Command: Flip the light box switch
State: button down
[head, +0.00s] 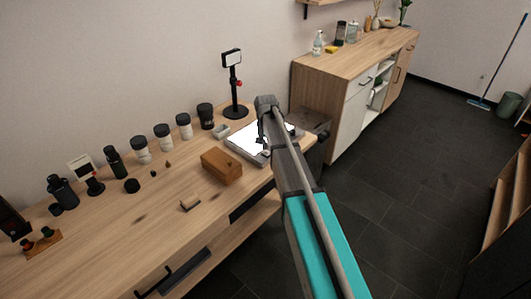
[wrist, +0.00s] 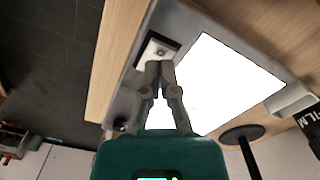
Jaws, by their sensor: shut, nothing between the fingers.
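The light box (head: 238,149) lies at the far right end of the wooden table, its top panel bright white. In the wrist view, its white panel (wrist: 220,85) fills the middle right. A small switch plate with a round metal toggle (wrist: 160,50) sits on the grey frame beside the panel. My gripper (wrist: 159,66) is shut and empty, its fingertips directly at the switch plate and partly covering it. I cannot tell whether they touch the toggle. In the head view my gripper (head: 263,138) is over the light box and hides part of it.
A wooden box (head: 221,166) stands left of the light box, and a black stand (head: 235,95) rises behind it. Several dark and white canisters (head: 162,137) line the table's back. A cabinet (head: 345,85) stands beyond the table.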

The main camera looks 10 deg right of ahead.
aim_at(266, 153)
jog(key=shift+f+b, duration=1.25)
dwell(1.1)
jog(key=shift+r, duration=0.1)
jog(key=shift+r+p, duration=3.45)
jog(key=shift+p, duration=0.1)
jog(key=shift+s, duration=0.1)
jog(key=s+a+n, duration=0.1)
jog(key=s+n, duration=0.3)
jog(key=s, duration=2.4)
jog(key=shift+s+a+n, duration=0.15)
jog(key=shift+s+n, duration=0.25)
